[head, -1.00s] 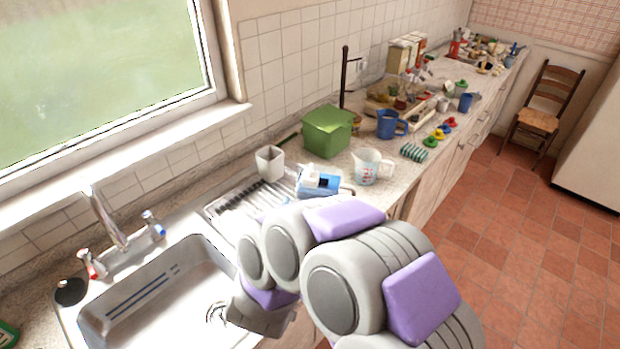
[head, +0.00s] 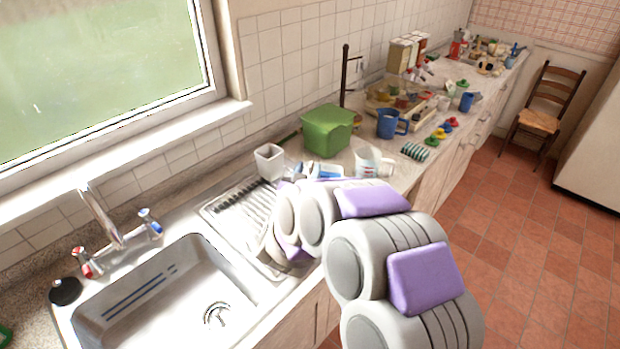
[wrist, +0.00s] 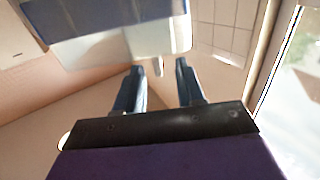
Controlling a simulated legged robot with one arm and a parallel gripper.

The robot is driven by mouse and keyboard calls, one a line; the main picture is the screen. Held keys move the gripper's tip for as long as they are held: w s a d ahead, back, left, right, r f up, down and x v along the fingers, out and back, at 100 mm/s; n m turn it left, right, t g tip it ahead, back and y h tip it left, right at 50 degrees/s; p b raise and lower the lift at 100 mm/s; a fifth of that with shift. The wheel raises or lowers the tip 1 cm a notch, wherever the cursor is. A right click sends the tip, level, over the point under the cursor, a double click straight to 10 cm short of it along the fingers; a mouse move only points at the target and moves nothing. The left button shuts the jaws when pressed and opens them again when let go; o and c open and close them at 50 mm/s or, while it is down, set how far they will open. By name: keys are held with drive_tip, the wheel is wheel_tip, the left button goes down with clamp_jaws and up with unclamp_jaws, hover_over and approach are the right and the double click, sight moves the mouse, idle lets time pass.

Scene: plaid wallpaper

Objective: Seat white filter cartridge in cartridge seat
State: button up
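My gripper (wrist: 160,66) shows in the wrist view with its two dark fingers apart and nothing clearly held between them. A blue and white unit (wrist: 105,28) fills the upper left there, close beyond the fingers. A small white piece (wrist: 157,64) shows near the gap between the fingertips; I cannot tell whether it is the filter cartridge. In the head view the blue and white unit (head: 328,171) stands on the counter, partly hidden behind my arm. My gripper is hidden there too. I cannot make out the cartridge seat clearly.
A white square cup (head: 269,161), a green bin (head: 327,131) and a clear measuring jug (head: 368,163) stand around the unit. The drainboard (head: 240,210) and sink (head: 165,295) lie to the left. A blue mug (head: 390,124) and a striped sponge (head: 414,151) are further right.

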sight(311, 163)
drive_tip(key=shift+w+d+b, duration=0.15)
drive_tip(key=shift+w, duration=0.65)
drive_tip(key=shift+w+d+b, duration=0.15)
drive_tip(key=shift+w, duration=0.6)
drive_tip(key=shift+c, duration=0.4)
clamp_jaws()
